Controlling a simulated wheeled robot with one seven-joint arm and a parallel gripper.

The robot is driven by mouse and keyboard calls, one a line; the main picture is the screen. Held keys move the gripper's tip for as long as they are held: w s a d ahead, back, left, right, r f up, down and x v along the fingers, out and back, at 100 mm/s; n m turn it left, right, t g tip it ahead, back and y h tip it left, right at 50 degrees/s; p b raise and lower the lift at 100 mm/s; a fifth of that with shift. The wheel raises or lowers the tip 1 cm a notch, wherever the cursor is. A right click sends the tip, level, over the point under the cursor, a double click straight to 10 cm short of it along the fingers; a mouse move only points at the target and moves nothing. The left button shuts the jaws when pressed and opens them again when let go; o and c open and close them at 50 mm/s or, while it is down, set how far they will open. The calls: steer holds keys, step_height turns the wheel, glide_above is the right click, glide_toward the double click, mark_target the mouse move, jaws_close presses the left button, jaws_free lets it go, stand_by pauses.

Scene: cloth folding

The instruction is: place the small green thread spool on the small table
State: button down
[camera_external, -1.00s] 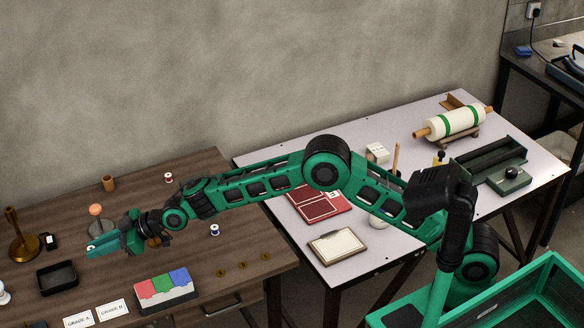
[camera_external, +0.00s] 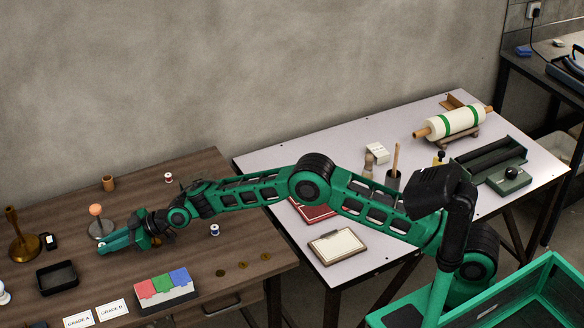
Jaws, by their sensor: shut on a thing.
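My gripper (camera_external: 112,244) is low over the left part of the brown wooden table (camera_external: 200,168), pointing left. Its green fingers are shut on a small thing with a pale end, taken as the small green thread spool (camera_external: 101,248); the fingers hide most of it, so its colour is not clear. A gap between it and the tabletop cannot be judged. A blue spool (camera_external: 214,230) and a red spool (camera_external: 168,178) stand on the same table. A pale-topped table (camera_external: 280,158) stands to the right; which table is the small one is not clear.
Near my gripper are a black tray (camera_external: 57,278), a stand with an orange top (camera_external: 97,212), a brass stand (camera_external: 22,240) and a red-green-blue block (camera_external: 165,287). Grade cards (camera_external: 112,309) lie in front. The brown table's back middle is mostly clear.

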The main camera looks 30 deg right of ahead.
steer(key=shift+f, duration=0.35)
steer(key=c, duration=1.6)
jaws_free()
steer(key=shift+f, duration=0.1)
steer(key=shift+c, duration=0.2)
steer(key=shift+d+r, duration=0.15)
steer(key=shift+r, duration=0.1)
steer(key=v, duration=1.1)
steer(key=shift+s+f, duration=0.1)
steer(key=shift+o, duration=0.5)
steer(key=shift+s+d, duration=0.15)
steer(key=shift+d, duration=0.2)
